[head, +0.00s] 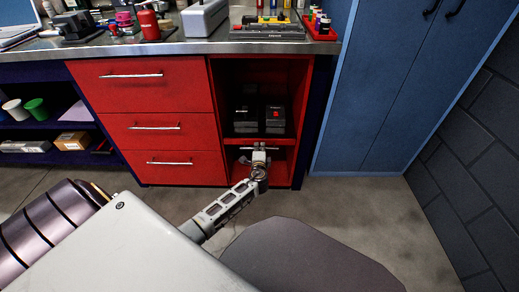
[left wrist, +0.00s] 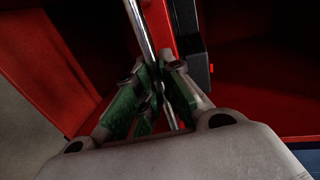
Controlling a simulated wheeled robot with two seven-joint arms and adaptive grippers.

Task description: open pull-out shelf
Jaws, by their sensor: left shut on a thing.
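The pull-out shelf (head: 283,141) is a red board in the open red compartment on the right of the bench. Two dark boxes stand at it, a black one (head: 245,119) and one with a red mark (head: 274,118). My left gripper (head: 259,155) is at the shelf's front, shut on its metal bar handle. In the left wrist view the handle (left wrist: 140,25) runs down between the green-padded fingers of the gripper (left wrist: 158,95). Part of the handle is hidden by the fingers. My right gripper is not in view.
Three red drawers (head: 145,128) with bar handles are left of the compartment. A blue cabinet (head: 375,90) stands to the right. The benchtop (head: 185,46) carries tools and containers. The concrete floor (head: 330,205) before the compartment is clear apart from my own body.

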